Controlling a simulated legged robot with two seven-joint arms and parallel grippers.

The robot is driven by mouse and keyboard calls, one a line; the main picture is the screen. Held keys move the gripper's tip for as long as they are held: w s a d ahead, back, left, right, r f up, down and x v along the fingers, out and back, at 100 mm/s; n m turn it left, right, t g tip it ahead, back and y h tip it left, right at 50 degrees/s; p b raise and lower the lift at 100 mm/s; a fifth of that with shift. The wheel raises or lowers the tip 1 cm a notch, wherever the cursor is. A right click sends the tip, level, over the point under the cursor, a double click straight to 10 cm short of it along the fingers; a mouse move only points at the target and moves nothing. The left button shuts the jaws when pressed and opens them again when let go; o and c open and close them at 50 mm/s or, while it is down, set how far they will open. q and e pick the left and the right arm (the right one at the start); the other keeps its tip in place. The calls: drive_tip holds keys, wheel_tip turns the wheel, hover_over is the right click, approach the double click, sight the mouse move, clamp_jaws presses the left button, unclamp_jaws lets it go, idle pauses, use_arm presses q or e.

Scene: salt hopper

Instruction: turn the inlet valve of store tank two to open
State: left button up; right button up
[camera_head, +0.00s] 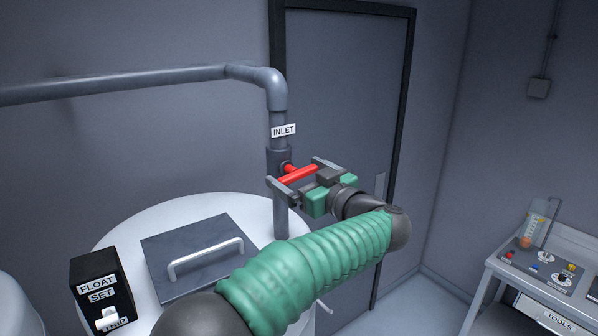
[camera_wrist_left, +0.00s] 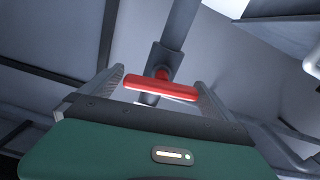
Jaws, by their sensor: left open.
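The inlet valve sits on the grey vertical pipe below the INLET label (camera_head: 284,130). Its red handle (camera_head: 298,175) lies crosswise to the pipe, nearly level. My left gripper (camera_head: 293,172) is open, with one finger near each end of the handle. In the left wrist view the red handle (camera_wrist_left: 160,87) spans most of the gap between the fingers of my left gripper (camera_wrist_left: 163,78). I cannot tell if either finger touches it. The white tank (camera_head: 245,207) stands below the valve. My right gripper is not in view.
The tank top carries a dark hatch with a handle (camera_head: 205,258) and a black FLOAT SET box (camera_head: 102,290). A grey pipe (camera_head: 130,82) runs left from the elbow. A dark-framed door (camera_head: 345,90) is behind. A control bench (camera_head: 545,265) stands at right.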

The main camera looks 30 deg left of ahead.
use_arm(q)
drive_tip(key=shift+c, duration=0.4)
drive_tip(key=shift+s+r, duration=0.1)
drive_tip(key=shift+s, duration=0.05)
drive_tip(key=c, duration=1)
